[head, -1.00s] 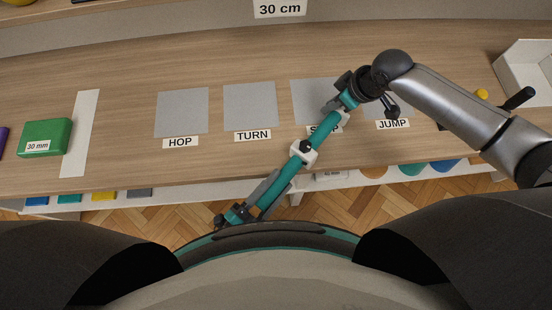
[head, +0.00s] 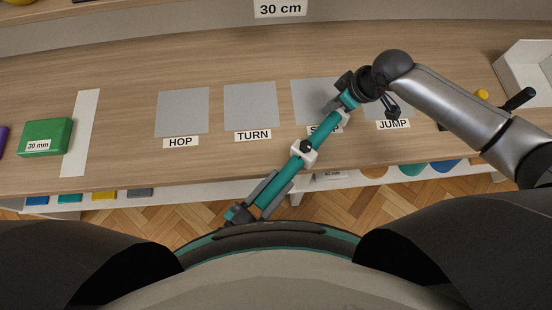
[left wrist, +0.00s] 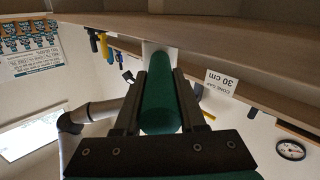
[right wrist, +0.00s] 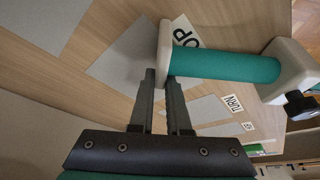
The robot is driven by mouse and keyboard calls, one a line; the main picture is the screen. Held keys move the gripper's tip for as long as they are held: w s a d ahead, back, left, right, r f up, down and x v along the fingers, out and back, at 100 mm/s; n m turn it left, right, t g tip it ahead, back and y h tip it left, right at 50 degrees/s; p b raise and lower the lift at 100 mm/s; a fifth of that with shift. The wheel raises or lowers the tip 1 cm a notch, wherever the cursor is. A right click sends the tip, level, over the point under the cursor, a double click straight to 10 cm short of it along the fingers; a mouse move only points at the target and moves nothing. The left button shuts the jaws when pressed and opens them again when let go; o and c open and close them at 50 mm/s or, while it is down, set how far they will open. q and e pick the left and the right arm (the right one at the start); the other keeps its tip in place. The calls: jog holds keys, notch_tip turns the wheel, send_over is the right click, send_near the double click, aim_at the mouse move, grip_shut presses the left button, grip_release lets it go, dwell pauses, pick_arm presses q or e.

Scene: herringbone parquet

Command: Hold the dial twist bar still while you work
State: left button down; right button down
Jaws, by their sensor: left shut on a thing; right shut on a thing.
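The dial twist bar (head: 322,131) is a teal rod with a white collar and black knob (head: 304,152) near its middle. It slants from lower left to upper right over the table's front edge. My left gripper (head: 271,190) is shut on its lower part; the left wrist view shows the green rod (left wrist: 160,105) between both fingers. My right gripper (head: 340,106) is shut at its upper end, above the STOP-side pad. In the right wrist view the fingers (right wrist: 166,85) are at the bar's white end flange (right wrist: 164,52); their exact contact is unclear.
Grey pads lie in a row on the table, including HOP (head: 182,110) and TURN (head: 251,106). A green 30 mm block (head: 46,137) and a white strip (head: 80,134) are at left. A white bin (head: 525,75) stands at right. Colored items sit on a shelf below.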

pick_arm(q)
jog(key=shift+n, duration=0.5)
pick_arm(e)
jog(key=shift+s+f, duration=0.15)
jog(key=shift+f, duration=0.05)
pick_arm(q)
jog(key=c, duration=0.5)
grip_release()
jog(key=v, duration=1.2)
jog(key=shift+a, duration=0.1)
pick_arm(e)
jog(key=c, duration=0.8)
grip_release()
jog(key=shift+r, duration=0.1)
